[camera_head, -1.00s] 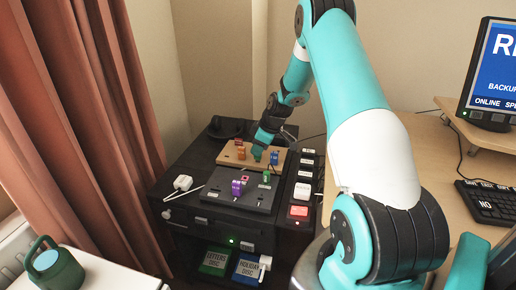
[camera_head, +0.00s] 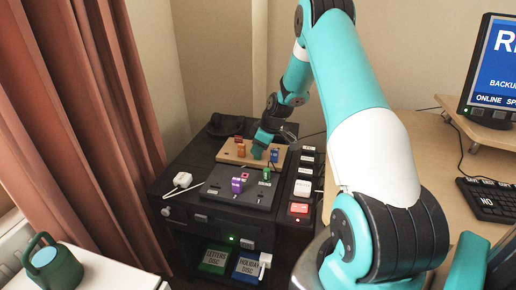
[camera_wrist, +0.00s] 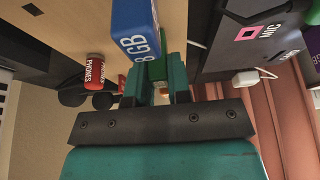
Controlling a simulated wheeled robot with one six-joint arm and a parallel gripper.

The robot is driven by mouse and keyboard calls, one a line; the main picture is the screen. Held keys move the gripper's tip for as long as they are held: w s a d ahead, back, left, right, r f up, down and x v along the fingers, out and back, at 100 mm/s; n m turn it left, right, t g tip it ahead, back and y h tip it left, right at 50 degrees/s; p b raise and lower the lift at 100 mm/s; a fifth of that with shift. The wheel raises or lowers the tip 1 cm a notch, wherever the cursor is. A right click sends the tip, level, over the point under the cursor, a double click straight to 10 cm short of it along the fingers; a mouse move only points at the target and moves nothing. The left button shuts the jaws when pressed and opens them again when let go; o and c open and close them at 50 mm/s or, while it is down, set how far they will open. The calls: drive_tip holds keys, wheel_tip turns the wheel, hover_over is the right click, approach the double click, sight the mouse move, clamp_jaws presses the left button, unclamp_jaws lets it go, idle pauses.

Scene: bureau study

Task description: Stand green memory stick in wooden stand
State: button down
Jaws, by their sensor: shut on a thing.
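The wooden stand (camera_head: 228,157) is a tan board at the back of the black cabinet. My gripper (camera_head: 257,153) is low over its right part. In the wrist view my gripper (camera_wrist: 158,88) is shut on the green memory stick (camera_wrist: 155,70), which shows between the fingers. The stick's lower end is hidden, so I cannot tell whether it sits in a slot. A blue stick (camera_head: 274,156) stands close beside the gripper; in the wrist view it (camera_wrist: 136,30) covers part of the green one.
A white plug (camera_head: 182,180) lies left; buttons (camera_head: 302,188) line the right.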

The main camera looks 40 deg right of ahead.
drive_tip(key=c, duration=1)
unclamp_jaws()
drive_tip(key=shift+r, duration=0.15)
drive_tip(key=p+v, duration=0.1)
drive_tip(key=v, duration=1.6)
drive_tip(key=shift+s+d, duration=0.1)
drive_tip(key=shift+s, duration=0.05)
